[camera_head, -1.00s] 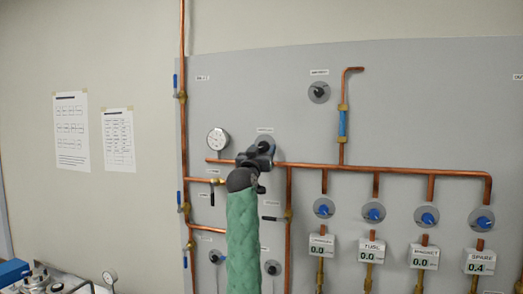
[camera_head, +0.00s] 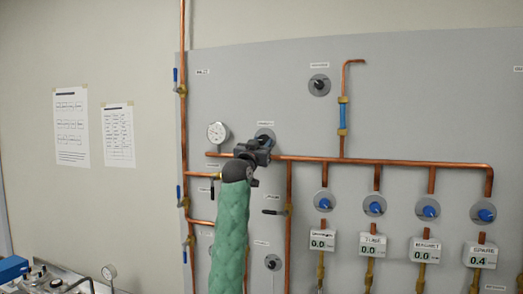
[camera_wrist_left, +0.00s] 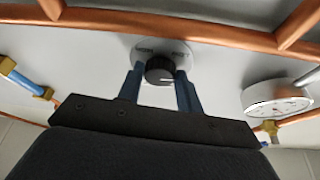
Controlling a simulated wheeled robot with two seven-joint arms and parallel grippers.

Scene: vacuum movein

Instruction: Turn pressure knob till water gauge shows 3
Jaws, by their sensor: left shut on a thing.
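The pressure knob (camera_wrist_left: 160,70) is a black round knob on a grey disc plate, seen upside down in the left wrist view. My left gripper (camera_head: 265,142) is shut on it, one blue finger on each side. In the head view the gripper hides most of the knob; part of its plate shows above. The water gauge (camera_head: 218,134) is a white round dial just left of the gripper. It also shows at the right of the left wrist view (camera_wrist_left: 278,98); its needle is too small to read. My right gripper is not in view.
Copper pipes (camera_head: 380,161) run across the grey panel (camera_head: 420,95) close to the gripper. Several blue knobs (camera_head: 375,208) and digital readouts stand at the right. A black-handled valve (camera_head: 275,212) is below the gripper. Another black knob (camera_head: 318,84) sits above right.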

